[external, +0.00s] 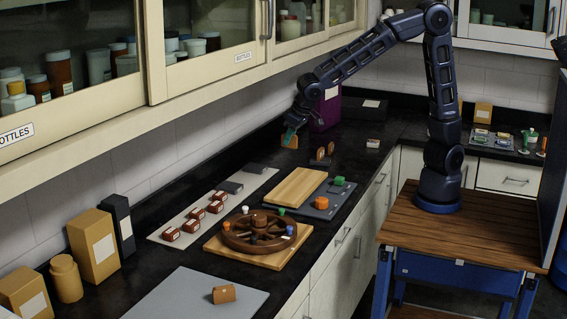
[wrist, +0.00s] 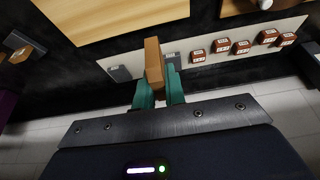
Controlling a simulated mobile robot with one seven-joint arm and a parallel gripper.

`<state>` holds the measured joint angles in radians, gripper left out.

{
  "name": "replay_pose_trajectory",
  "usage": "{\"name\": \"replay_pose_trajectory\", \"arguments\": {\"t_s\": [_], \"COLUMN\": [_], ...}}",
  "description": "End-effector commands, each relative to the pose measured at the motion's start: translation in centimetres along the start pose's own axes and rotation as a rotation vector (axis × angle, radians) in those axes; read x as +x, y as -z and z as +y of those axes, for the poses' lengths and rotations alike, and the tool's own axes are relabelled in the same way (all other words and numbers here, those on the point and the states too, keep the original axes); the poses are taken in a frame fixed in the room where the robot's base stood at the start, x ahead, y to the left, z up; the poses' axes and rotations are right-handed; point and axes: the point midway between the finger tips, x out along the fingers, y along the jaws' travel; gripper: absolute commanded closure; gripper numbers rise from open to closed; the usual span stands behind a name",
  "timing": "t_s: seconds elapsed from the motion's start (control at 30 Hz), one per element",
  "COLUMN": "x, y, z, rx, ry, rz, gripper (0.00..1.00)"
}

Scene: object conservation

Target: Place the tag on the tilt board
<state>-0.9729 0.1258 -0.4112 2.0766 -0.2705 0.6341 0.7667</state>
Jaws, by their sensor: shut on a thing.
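My gripper (external: 290,133) is at the back of the counter, near the wall and left of the purple box. Its teal fingers are shut on a small orange-brown block (external: 291,143), which looks like the tag. In the wrist view, my gripper (wrist: 160,88) has the block (wrist: 154,60) upright between its fingers. A pale wooden board (external: 296,187), apparently the tilt board, lies on the counter in front of my gripper and apart from it. The board also shows at the top of the wrist view (wrist: 110,14).
The purple box (external: 325,112) is close to my gripper.

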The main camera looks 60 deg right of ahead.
Motion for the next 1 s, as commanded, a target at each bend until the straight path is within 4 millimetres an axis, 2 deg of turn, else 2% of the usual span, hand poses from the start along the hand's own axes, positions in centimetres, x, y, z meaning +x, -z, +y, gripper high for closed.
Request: {"name": "replay_pose_trajectory", "arguments": {"t_s": [0.1,0.5,0.63,0.87,1.0], "x": [2.6,10.4,12.0,13.2,14.7], "y": [-1.1,-4.3,-5.0,-5.4,-6.1], "z": [0.0,0.0,0.1,0.0,0.0], "rx": [-0.002,-0.001,-0.001,0.0,-0.001], "ry": [-0.003,-0.002,-0.002,-0.001,-0.002], "rz": [-0.003,-0.002,-0.001,0.0,-0.001], "gripper": [1.0,1.0,1.0,1.0,1.0]}}
